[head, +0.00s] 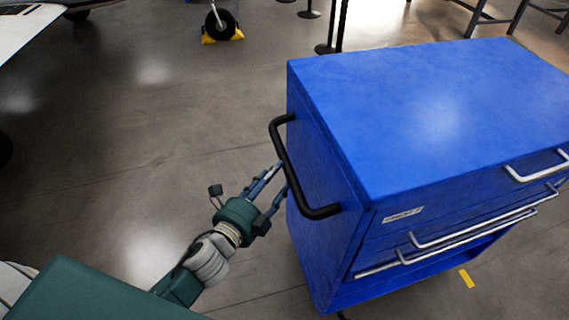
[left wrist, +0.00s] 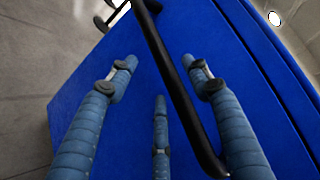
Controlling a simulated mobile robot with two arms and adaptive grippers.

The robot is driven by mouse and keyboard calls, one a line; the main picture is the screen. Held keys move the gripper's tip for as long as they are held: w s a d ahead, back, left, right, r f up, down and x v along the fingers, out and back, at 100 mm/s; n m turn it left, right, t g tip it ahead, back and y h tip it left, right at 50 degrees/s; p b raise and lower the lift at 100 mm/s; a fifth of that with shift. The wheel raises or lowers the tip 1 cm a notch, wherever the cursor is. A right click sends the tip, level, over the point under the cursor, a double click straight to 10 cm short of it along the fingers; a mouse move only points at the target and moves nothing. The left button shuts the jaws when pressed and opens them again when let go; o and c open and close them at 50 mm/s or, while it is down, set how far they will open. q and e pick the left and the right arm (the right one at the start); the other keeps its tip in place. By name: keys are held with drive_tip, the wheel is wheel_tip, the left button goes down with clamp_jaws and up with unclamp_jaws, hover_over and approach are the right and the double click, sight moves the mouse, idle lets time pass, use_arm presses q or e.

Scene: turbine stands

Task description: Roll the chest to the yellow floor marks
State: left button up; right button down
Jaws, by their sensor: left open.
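The blue chest (head: 430,110) stands on the floor at the right of the head view, and its side panel also shows in the left wrist view (left wrist: 90,110). A black bar handle (head: 284,155) is fixed to its left side. My left gripper (head: 279,176) is open beside that handle. In the left wrist view the handle (left wrist: 172,75) runs between my spread blue fingers (left wrist: 158,75); I cannot tell whether they touch it. One yellow floor mark (head: 466,278) shows just beyond the chest's drawer side. The chest's wheels are mostly hidden. My right gripper is out of view.
Dark post bases (head: 327,48) stand behind the chest. Metal stand legs (head: 480,18) are at upper right. The floor left of the chest is clear.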

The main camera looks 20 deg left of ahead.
sight(285, 166)
use_arm(q)
drive_tip(key=x, duration=0.6)
drive_tip(key=shift+w+d+p, duration=0.1)
drive_tip(key=shift+p, duration=0.3)
drive_tip(key=shift+c, duration=0.5)
